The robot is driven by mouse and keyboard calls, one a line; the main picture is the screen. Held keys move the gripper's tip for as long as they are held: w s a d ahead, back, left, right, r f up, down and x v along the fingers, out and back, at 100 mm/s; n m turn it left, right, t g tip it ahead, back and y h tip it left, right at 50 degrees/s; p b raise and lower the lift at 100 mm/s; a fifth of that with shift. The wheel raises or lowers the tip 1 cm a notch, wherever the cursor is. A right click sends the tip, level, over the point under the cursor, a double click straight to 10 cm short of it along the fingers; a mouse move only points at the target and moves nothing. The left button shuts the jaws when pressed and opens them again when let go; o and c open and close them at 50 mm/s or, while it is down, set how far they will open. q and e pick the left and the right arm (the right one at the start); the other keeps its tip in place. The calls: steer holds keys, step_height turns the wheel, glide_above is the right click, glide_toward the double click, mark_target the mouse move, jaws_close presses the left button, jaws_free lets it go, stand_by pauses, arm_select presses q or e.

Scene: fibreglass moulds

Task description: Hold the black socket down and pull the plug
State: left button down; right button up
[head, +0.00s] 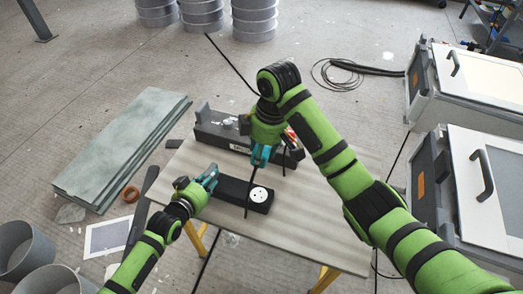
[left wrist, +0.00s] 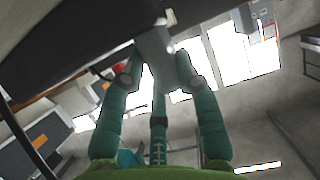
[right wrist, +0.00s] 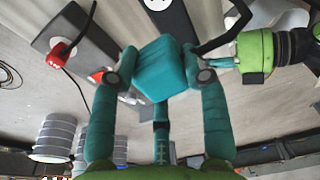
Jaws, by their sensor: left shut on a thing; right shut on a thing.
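The black socket (head: 233,188) is a long dark block lying on the board, with a white round face (head: 260,195) at its right end. The face is bare, with its holes showing; it also shows at the top of the right wrist view (right wrist: 157,4). My left gripper (head: 209,177) is shut on the socket's left end; its fingertips partly hide that end. My right gripper (head: 262,156) is shut on a teal block-shaped plug (right wrist: 160,68) with a black cable. The plug is apart from the socket face, above and behind it.
A grey box (head: 215,128) stands behind on the board (head: 310,215), with a red plug (right wrist: 58,50) in it. The black cable hangs across the socket. Grey cases (head: 480,195) stand right, greenish slabs (head: 125,140) left, buckets (head: 18,245) at lower left.

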arm_select(q)
steer(key=c, duration=0.8)
jaws_free()
steer(key=shift+s, duration=0.1)
